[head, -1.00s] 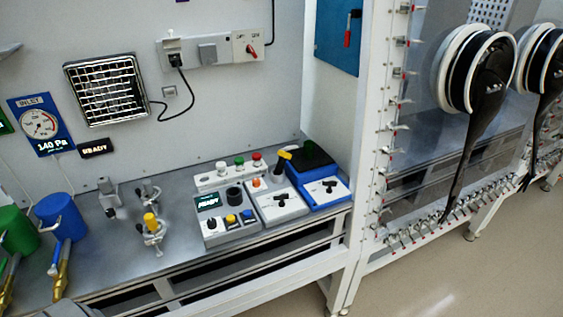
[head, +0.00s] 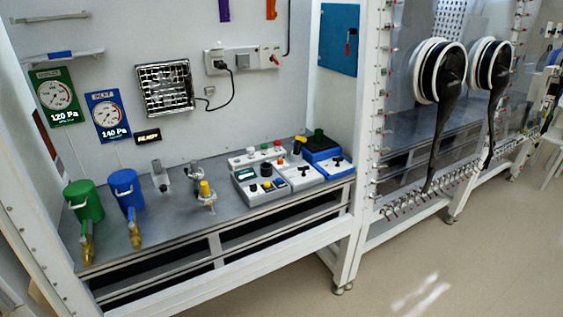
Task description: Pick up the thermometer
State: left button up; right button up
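I cannot make out a thing that is clearly a thermometer in the head view. The steel bench (head: 232,222) holds small devices, some too small to identify. A grey control box (head: 258,187) with a lit display and coloured knobs stands right of the middle. A light grey unit (head: 301,175) and a blue device (head: 326,158) stand beside it. A small yellow-and-black piece (head: 299,145) shows at the blue device's left edge. Neither of my grippers is in view.
A green canister (head: 84,201) and a blue canister (head: 127,188) stand at the bench's left. The floor (head: 400,270) in front is clear.

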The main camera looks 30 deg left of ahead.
aim_at(300, 140)
jog(key=z, duration=1.05)
jog(key=i, duration=1.2)
jog(key=u, duration=0.2)
